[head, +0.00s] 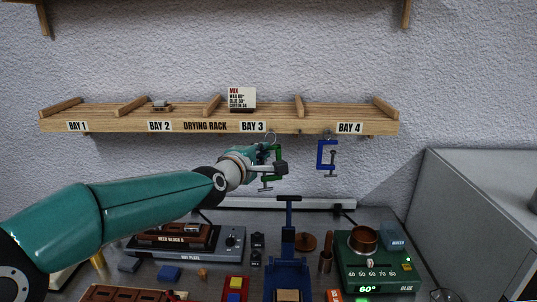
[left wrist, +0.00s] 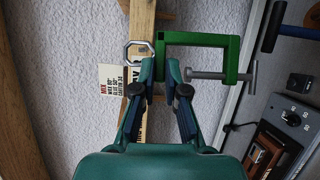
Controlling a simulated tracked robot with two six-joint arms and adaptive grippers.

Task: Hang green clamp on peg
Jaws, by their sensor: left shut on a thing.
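The green clamp (head: 278,153) is in my left gripper (head: 280,168), raised in front of the wall just below the drying rack (head: 200,118). My left gripper is shut on it. In the left wrist view the green clamp (left wrist: 233,58) has its C-frame and grey screw clear of my fingertips (left wrist: 160,72). A metal hanging ring (left wrist: 139,50) is at its end, close to the rack's edge near the BAY 3 label (head: 253,127). I cannot tell whether the ring is around a peg. My right gripper is not in view.
A blue clamp (head: 320,154) hangs under the rack near BAY 4. A card (head: 242,97) stands on the rack. Below, the bench holds a hot plate (head: 231,242), a blue press (head: 288,240) and a green glue pot unit (head: 375,270). A grey cabinet (head: 480,210) is at right.

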